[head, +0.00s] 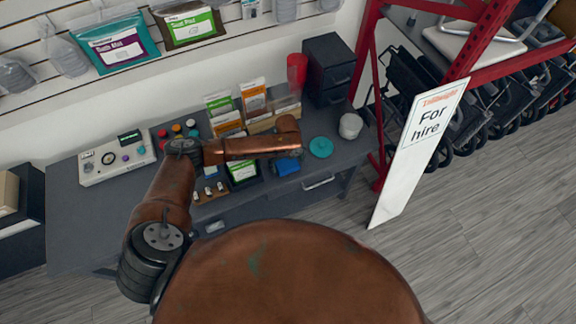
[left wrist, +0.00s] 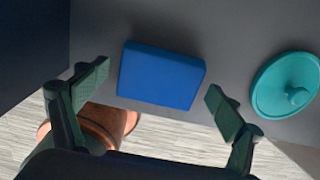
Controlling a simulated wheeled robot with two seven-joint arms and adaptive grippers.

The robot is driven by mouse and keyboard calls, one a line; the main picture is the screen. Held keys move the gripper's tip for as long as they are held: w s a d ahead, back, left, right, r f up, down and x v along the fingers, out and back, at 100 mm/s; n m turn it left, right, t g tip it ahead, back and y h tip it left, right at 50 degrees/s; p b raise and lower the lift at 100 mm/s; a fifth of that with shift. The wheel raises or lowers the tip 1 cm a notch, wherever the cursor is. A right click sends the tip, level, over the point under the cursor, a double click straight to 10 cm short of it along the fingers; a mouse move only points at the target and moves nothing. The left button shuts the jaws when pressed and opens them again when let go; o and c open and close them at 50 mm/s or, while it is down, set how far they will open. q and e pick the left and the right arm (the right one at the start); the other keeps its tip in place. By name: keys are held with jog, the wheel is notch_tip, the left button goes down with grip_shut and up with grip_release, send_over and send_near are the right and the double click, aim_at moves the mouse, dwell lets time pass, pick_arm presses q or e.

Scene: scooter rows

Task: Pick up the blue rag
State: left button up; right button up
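The blue rag (left wrist: 161,76) looks like a flat folded block and lies on the grey worktop in the left wrist view. In the head view the rag (head: 287,167) is partly hidden by my left arm and gripper, near the worktop's front edge. My left gripper (left wrist: 156,86) is open and empty, with one finger to each side of the rag in the left wrist view. The fingers look apart from the rag; their height above the worktop is hard to tell. My right gripper is not in view.
A round teal lid (head: 321,147) with a knob lies right of the rag. Seed packets (head: 226,122) stand behind my left arm. A red rack and a "For hire" sign (head: 420,145) stand further right.

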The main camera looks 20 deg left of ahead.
pick_arm(q)
jog(key=c, duration=0.9)
jog(key=shift+r, duration=0.6)
jog(key=s+d+r, duration=0.1)
jog(key=s+r, duration=0.3)
jog(key=s+d+r+p, duration=0.1)
jog(key=s+d+r, duration=0.1)
jog(key=s+r, duration=0.2)
jog(key=s+d+r, duration=0.1)
jog(key=s+r, duration=0.2)
jog(key=s, duration=0.2)
jog(key=shift+s+d+r, duration=0.1)
jog(key=shift+d+r, duration=0.25)
jog(key=shift+r, duration=0.05)
